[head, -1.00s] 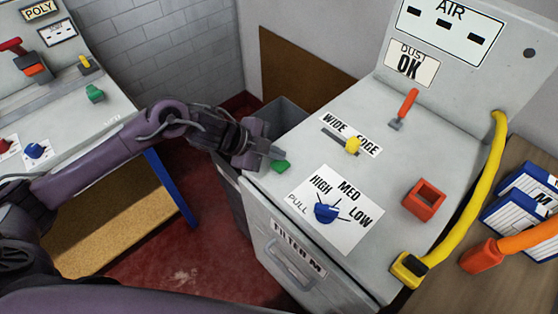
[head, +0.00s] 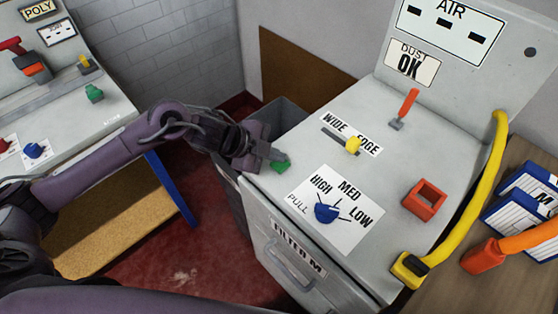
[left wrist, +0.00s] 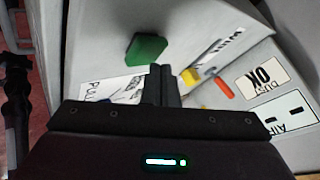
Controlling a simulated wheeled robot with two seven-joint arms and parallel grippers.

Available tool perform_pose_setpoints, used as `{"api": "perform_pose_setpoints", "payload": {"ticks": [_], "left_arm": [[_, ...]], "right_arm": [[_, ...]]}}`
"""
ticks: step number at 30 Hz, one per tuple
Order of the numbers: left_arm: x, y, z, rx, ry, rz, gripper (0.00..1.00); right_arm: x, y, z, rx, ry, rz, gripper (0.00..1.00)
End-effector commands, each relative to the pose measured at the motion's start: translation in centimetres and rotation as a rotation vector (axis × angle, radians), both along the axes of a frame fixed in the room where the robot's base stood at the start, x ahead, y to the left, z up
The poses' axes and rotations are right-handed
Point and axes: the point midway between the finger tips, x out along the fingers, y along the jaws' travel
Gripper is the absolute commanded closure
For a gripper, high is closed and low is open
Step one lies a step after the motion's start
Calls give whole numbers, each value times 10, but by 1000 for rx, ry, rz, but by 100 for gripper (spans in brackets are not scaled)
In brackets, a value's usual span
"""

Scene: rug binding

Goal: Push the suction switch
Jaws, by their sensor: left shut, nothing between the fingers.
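No label reading "suction" is legible. A green switch (head: 281,167) sits at the left edge of the grey machine's sloped top (head: 300,150); it also shows in the left wrist view (left wrist: 146,49). My left gripper (head: 274,155) is shut and empty, its fingertips right by the green switch in the head view. In the left wrist view the closed fingers (left wrist: 161,82) are just below and right of the switch; I cannot tell whether they touch it. A blue dial (head: 326,213) sits on a PULL, HIGH, MED, LOW plate. My right gripper is out of view.
On the same top are a yellow slider (head: 352,145), an orange-red lever (head: 405,107) and a red square frame (head: 425,200). A yellow hose (head: 474,205) runs along the right side. A dark bin (head: 285,120) stands behind. Another panel with controls is at left.

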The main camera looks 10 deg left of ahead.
Motion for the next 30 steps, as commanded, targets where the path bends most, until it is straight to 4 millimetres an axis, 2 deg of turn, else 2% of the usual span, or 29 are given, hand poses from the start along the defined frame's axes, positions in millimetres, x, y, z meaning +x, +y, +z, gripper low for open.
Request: {"api": "perform_pose_setpoints", "payload": {"ticks": [30], "left_arm": [[0, 0, -11, 0, 1, 1, 100]], "right_arm": [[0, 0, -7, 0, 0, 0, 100]]}}
